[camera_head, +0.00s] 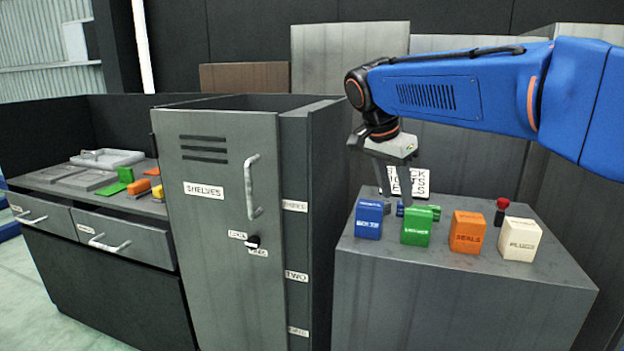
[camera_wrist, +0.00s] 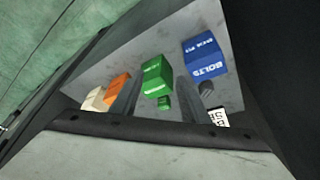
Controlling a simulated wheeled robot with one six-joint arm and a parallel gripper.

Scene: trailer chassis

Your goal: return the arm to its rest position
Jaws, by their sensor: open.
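My gripper (camera_head: 395,190) hangs below the wrist of my blue arm, over the back left of a grey cabinet top (camera_head: 450,262). It is open and I see nothing held in it. In the wrist view its fingers (camera_wrist: 160,82) stand apart, with the green box (camera_wrist: 157,76) seen beyond and between them. In the head view the gripper is behind and above the row of a blue box (camera_head: 368,220), the green box (camera_head: 416,226), an orange box (camera_head: 467,232) and a cream box (camera_head: 520,239). The arm reaches in from the right.
A tall locker marked SHELVES (camera_head: 218,215) stands left of the gripper, its door shut. Small green and blue parts (camera_head: 422,211), a red-topped post (camera_head: 502,207) and a lettered sign (camera_head: 421,181) are on the cabinet top. A drawer bench (camera_head: 75,218) with trays is at far left.

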